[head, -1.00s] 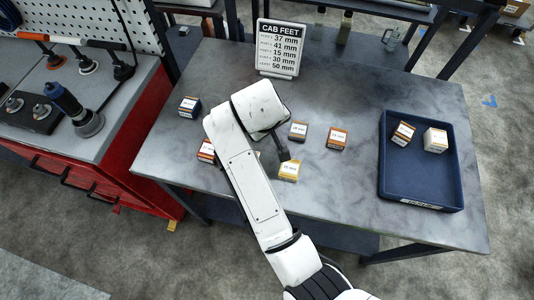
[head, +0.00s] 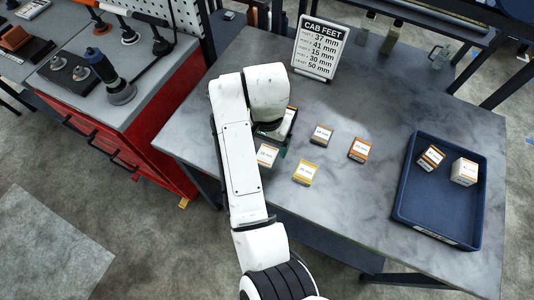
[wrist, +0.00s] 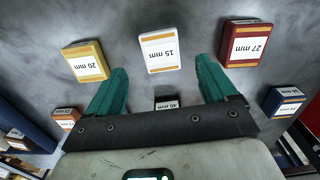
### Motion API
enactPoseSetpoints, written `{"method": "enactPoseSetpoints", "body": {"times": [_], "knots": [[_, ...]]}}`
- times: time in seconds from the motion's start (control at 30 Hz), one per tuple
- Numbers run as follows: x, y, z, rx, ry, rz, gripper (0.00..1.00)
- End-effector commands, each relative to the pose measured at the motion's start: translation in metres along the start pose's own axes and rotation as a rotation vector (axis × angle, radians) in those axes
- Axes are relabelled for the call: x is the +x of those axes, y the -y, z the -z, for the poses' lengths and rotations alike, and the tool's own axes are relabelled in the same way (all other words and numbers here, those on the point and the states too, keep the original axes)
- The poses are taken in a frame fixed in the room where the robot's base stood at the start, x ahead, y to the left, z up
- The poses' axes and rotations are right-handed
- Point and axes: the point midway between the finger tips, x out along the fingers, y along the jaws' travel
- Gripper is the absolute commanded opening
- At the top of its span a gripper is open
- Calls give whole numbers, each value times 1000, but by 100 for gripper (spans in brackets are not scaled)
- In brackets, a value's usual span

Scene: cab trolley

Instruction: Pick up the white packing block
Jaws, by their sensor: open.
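The white packing block (head: 266,155), labelled 15 mm, stands on the grey table just beside my gripper (head: 283,152) in the head view. In the wrist view the white block (wrist: 161,50) lies ahead, centred between my teal fingertips and slightly beyond them. The jaws are wide apart with nothing gripped. In the head view my arm covers much of the gripper and the table to its left.
A yellow 20 mm block (wrist: 87,61) and a red 27 mm block (wrist: 246,43) flank the white one. A dark 45 mm block (wrist: 167,103) shows near the palm. A blue tray (head: 400,205) with two blocks stands right. A sign (head: 318,47) stands at the back.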

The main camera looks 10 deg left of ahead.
Motion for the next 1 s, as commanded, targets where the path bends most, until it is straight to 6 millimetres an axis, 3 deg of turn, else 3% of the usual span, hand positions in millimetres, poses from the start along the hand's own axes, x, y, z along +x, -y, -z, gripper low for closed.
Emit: {"method": "enactPoseSetpoints", "body": {"times": [0.4,0.67,1.0], "knots": [[48,2,0,-1,0,-1,85],[51,2,0,-1,0,0,85],[51,2,1,-1,-1,0,54]]}}
